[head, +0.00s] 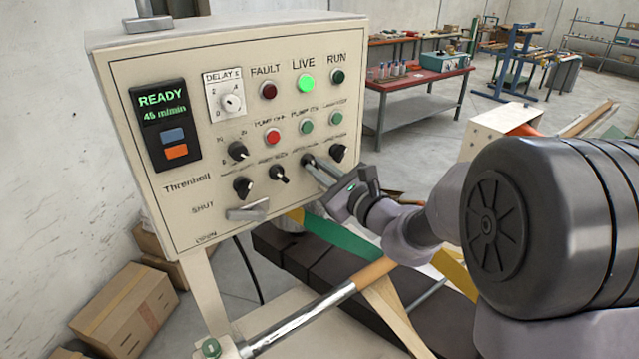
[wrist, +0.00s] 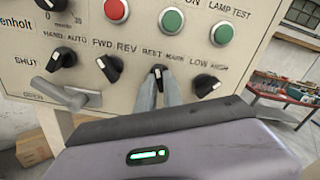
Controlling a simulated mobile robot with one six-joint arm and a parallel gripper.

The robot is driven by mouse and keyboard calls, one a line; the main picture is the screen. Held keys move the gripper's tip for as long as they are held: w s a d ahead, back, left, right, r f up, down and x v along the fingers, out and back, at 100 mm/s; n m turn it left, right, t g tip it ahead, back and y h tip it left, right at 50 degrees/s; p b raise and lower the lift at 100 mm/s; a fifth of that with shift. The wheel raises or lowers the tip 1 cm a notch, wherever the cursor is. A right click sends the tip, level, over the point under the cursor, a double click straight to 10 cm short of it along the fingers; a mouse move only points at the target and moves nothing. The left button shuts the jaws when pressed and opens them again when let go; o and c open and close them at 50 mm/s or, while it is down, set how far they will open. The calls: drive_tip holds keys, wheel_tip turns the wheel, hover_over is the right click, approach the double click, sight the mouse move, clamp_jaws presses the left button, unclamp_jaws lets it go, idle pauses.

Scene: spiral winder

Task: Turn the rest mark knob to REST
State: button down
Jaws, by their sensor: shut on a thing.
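The rest mark knob (wrist: 158,72) is a small black rotary knob under the label "REST MARK" in the wrist view. Its light pointer line looks roughly upright between the two words; its exact angle is hard to tell. My gripper (wrist: 158,86) is shut on the knob, one finger on each side, hiding the knob's lower part. In the head view the knob (head: 307,159) is in the lower row of the cream control panel (head: 200,75), with my gripper (head: 313,167) reaching it from the lower right.
The FWD REV knob (wrist: 109,68) is close on the left and the LOW HIGH knob (wrist: 206,84) on the right. A grey shut/open lever (wrist: 68,94) sticks out at lower left. Red (wrist: 116,10) and green (wrist: 171,20) buttons are above.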

drive_tip(key=shift+n+b, duration=1)
drive_tip(key=shift+b, duration=0.2)
drive_tip(key=c, duration=1.5)
unclamp_jaws()
